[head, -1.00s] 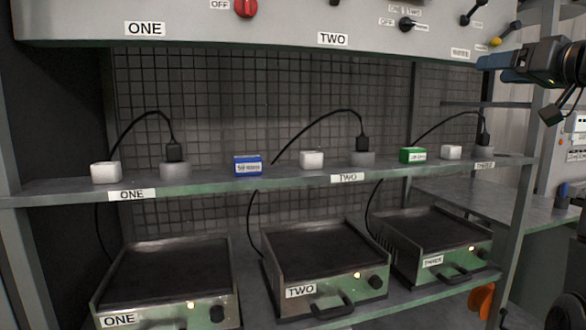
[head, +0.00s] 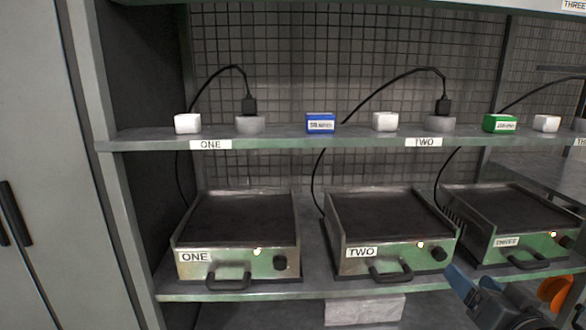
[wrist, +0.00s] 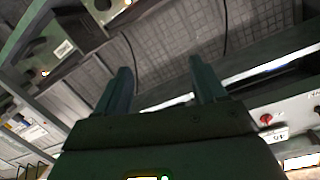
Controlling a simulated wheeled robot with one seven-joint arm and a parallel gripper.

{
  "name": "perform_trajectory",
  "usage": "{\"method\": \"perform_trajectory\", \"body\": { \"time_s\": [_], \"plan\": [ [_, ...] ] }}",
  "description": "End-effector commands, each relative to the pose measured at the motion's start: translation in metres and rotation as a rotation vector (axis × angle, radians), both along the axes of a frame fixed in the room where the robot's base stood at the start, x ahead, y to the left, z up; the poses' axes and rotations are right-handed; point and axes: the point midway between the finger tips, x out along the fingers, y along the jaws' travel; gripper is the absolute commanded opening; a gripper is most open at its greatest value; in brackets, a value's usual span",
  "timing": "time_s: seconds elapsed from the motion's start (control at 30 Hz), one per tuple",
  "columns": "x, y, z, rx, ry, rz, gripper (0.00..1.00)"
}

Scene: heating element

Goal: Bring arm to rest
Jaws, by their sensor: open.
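My gripper (wrist: 161,76) is open in the wrist view, its two fingers apart with nothing between them. In the head view my gripper (head: 456,274) shows at the lower right as a blue end, in front of the lower shelf and below heating unit THREE (head: 518,243). It is empty. Most of my arm is outside the head view.
Heating units ONE (head: 238,262) and TWO (head: 395,255) stand on the lower shelf. The upper shelf (head: 270,141) holds several white blocks, a blue box (head: 320,123), a green box (head: 500,123) and plugged cables. A grey cabinet (head: 60,120) stands at the left.

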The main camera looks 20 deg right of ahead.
Motion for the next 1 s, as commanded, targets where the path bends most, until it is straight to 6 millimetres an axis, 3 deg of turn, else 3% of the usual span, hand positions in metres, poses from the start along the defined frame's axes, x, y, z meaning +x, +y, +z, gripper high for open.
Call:
{"method": "perform_trajectory", "body": {
  "time_s": [0.03, 0.2, 0.4, 0.67, 0.8, 1.0],
  "plan": [
    [-0.013, 0.017, -0.017, -0.004, 0.021, 0.010, 0.70],
    [-0.059, 0.064, -0.053, -0.041, 0.064, 0.035, 0.70],
    [-0.122, 0.111, -0.079, -0.099, 0.109, 0.083, 0.70],
    [-0.209, 0.160, -0.085, -0.191, 0.155, 0.177, 0.70],
    [-0.254, 0.179, -0.077, -0.243, 0.175, 0.242, 0.70],
    [-0.299, 0.195, -0.061, -0.299, 0.184, 0.321, 0.70]
  ]
}}
